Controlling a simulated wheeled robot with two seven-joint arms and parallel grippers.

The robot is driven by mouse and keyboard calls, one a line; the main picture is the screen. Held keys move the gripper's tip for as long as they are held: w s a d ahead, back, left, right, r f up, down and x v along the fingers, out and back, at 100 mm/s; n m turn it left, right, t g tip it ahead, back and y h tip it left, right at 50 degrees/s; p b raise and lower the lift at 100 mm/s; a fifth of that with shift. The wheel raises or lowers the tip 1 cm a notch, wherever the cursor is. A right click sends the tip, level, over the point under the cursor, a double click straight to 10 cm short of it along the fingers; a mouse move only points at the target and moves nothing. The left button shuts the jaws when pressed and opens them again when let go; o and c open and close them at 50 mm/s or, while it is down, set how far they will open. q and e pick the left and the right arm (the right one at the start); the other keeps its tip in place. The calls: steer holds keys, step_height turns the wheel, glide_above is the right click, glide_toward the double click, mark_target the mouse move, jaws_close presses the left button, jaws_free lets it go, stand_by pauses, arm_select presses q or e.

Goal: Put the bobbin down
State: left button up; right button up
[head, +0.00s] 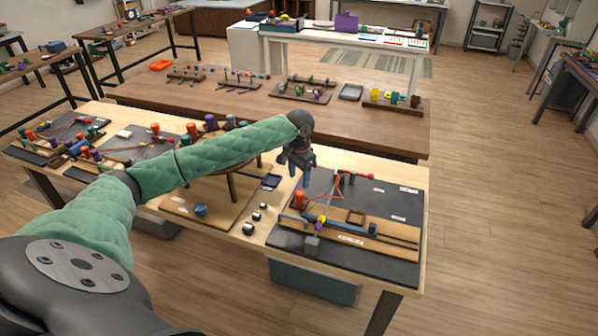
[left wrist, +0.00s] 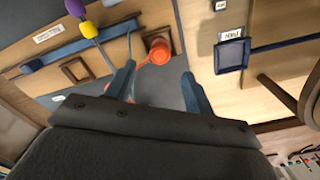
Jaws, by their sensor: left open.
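A purple and yellow piece (left wrist: 82,20) lies over the blue bar. My right gripper is not in view.
The dark board (head: 405,205) also bears a red cord frame (head: 338,185), a small wooden square frame (head: 355,216) and a grey block (head: 312,244). A dark blue tray (head: 271,181) and a round wooden stand are to the left. Bare board shows behind.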

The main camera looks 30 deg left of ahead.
arm_select(q)
steer(key=shift+r+b, duration=0.45)
steer(key=shift+r, duration=1.4)
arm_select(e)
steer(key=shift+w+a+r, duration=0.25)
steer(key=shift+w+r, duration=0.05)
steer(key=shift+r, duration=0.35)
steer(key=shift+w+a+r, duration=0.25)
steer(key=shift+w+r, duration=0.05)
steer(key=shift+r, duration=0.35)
